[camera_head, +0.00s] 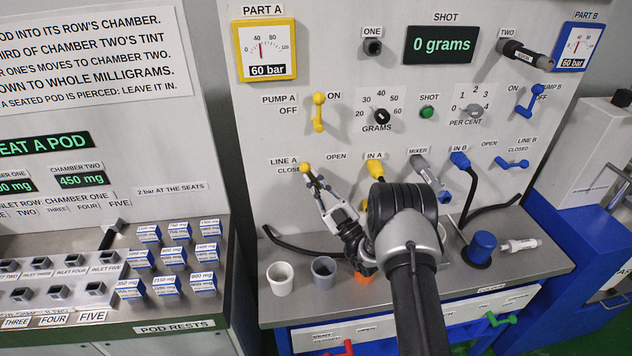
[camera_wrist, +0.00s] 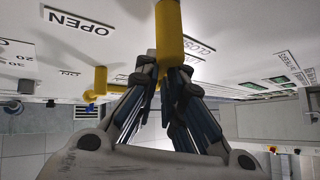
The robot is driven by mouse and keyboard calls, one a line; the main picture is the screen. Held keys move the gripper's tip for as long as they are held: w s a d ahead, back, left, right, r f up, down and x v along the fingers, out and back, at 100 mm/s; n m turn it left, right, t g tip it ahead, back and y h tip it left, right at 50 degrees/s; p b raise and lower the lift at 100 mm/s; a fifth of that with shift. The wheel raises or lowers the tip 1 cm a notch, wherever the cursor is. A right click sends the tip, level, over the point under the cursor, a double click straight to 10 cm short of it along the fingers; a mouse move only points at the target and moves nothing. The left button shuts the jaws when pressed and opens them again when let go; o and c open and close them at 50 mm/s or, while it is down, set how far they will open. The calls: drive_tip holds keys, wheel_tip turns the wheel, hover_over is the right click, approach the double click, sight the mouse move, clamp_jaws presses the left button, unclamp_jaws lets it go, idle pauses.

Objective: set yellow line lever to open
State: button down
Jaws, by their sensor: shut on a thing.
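The yellow LINE A lever (camera_head: 305,168) is on the white panel, between the CLOSED label on its left and the OPEN label on its right. My gripper (camera_head: 319,186) reaches up to it from below and partly hides it and the CLOSED label. In the wrist view, my gripper (camera_wrist: 168,85) has its fingers shut on the yellow lever (camera_wrist: 168,30), whose bar comes down from the top edge. The OPEN label (camera_wrist: 78,20) is to its left there, and CLOSED to its right.
The yellow PUMP A lever (camera_head: 319,112) is above, and the yellow IN A plug (camera_head: 376,168) is to the right. A white cup (camera_head: 281,278) and a grey cup (camera_head: 323,269) stand on the counter below. The blue LINE B lever (camera_head: 512,163) is far right.

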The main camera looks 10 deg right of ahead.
drive_tip(key=shift+w+a+r, duration=0.1)
drive_tip(key=shift+w+r, duration=0.15)
drive_tip(key=shift+r, duration=0.3)
drive_tip(key=c, duration=2)
unclamp_jaws()
drive_tip(key=o, duration=0.3)
drive_tip(key=shift+w+a+f+y, duration=0.15)
drive_tip(key=shift+w+y, duration=0.1)
drive_tip(key=shift+y, duration=0.05)
drive_tip(key=shift+f, duration=0.1)
drive_tip(key=shift+s+f, duration=0.1)
